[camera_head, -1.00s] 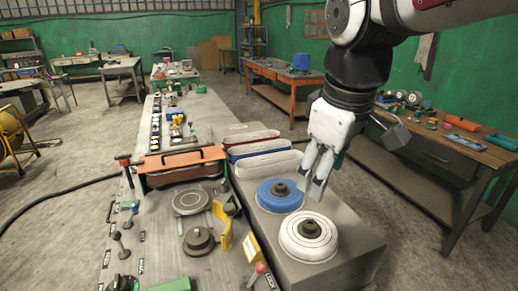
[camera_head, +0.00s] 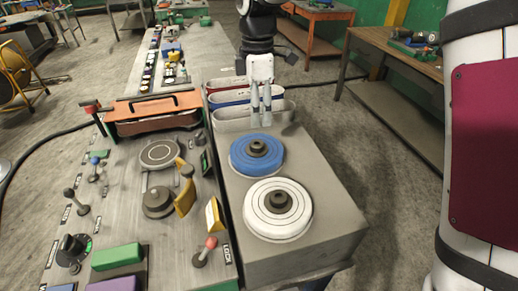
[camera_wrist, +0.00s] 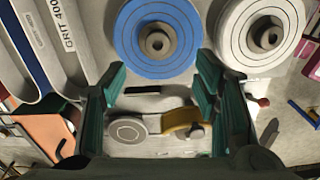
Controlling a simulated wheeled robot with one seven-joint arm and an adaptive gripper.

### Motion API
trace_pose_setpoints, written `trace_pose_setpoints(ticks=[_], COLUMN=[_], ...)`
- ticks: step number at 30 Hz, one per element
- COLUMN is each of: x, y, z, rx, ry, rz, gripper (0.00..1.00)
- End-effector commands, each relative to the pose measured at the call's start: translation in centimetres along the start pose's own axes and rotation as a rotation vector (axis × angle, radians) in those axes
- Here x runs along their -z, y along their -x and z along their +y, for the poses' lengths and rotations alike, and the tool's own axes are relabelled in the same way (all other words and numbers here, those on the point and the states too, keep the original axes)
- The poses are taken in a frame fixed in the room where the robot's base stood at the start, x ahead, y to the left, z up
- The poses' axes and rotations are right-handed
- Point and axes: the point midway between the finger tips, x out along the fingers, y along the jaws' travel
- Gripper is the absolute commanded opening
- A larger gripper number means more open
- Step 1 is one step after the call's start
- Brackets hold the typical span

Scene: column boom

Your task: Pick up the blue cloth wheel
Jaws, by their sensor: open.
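The blue cloth wheel (camera_head: 240,157) lies flat on the grey block, with a dark hub at its centre. In the wrist view the blue wheel (camera_wrist: 133,52) is at top centre, just beyond the fingertips. My gripper (camera_head: 261,122) points down behind and above the blue wheel in the head view, its fingers apart. In the wrist view my gripper (camera_wrist: 161,68) has its teal fingers wide open with nothing between them. The finger-to-wheel gap is hard to judge.
A white wheel (camera_head: 262,218) sits close beside the blue one, also shown in the wrist view (camera_wrist: 235,40). Oblong belts (camera_head: 233,113) stand behind. The grey block (camera_head: 325,215) has bare top at right. A bench with levers and a yellow handle (camera_head: 184,197) adjoins at left.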

Motion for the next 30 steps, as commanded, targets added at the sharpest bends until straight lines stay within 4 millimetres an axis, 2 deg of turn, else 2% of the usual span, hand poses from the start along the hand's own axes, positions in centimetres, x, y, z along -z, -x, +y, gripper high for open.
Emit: trace_pose_setpoints(ticks=[6,14,24,30], x=[0.1,0.0,0.3,0.3], y=[-3.9,-5.7,-9.8,-10.6], z=[-0.2,0.0,0.2,0.4], rx=[0.004,0.001,0.003,-0.001], ry=[-0.001,-0.003,-0.003,-0.003], rz=[-0.001,0.000,0.000,0.000], gripper=[0.56,0.56,0.56,0.56])
